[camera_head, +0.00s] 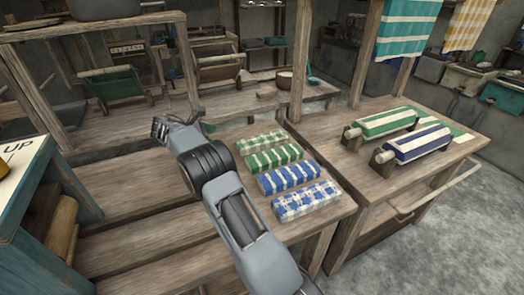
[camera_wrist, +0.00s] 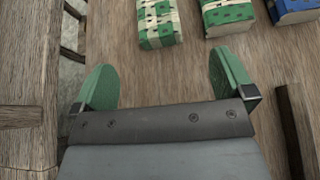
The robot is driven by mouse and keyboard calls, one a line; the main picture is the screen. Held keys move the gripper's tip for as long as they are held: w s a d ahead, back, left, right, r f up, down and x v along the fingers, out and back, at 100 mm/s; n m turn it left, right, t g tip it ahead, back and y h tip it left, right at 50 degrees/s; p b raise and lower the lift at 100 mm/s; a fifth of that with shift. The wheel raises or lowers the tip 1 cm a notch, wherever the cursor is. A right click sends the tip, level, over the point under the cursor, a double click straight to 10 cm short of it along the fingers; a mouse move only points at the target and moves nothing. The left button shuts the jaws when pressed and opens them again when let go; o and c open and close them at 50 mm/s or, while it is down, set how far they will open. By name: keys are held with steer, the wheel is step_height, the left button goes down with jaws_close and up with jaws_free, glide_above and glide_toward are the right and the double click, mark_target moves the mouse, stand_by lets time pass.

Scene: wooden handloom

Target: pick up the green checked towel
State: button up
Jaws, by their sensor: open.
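The green checked towel (camera_head: 261,142) is a folded green and white block lying at the back of a row of folded towels on the wooden table. In the wrist view the green checked towel (camera_wrist: 159,22) is at the top, ahead of the gap between my fingers. My gripper (camera_wrist: 162,65) is open and empty, with a green pad on each side and bare wood between them. In the head view my gripper (camera_head: 160,127) is at the arm's end, left of the towel and apart from it. The near part of the towel shows; its far end is cut off in the wrist view.
A green striped towel (camera_head: 274,159), a blue striped towel (camera_head: 289,178) and a blue checked towel (camera_head: 306,201) lie in front in the same row. A wooden post (camera_head: 301,60) stands behind right. Two cloth rolls (camera_head: 388,123) (camera_head: 418,143) rest on the right table. Bare wood lies left of the row.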

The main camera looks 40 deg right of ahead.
mark_target(248, 143)
steer(key=shift+w+d+f+n+h+b, duration=0.15)
steer(key=shift+w+d+f+h, duration=0.1)
steer(key=shift+f, duration=0.35)
steer(key=shift+w+d+f+n+h+b, duration=0.15)
steer(key=shift+w+f, duration=0.1)
steer(key=shift+f, duration=0.3)
steer(key=shift+g, duration=0.4)
steer(key=b+x, duration=0.2)
steer(key=x, duration=1.1)
steer(key=shift+d+f+b, duration=0.2)
steer(key=shift+d+b, duration=0.1)
steer(key=c, duration=0.9)
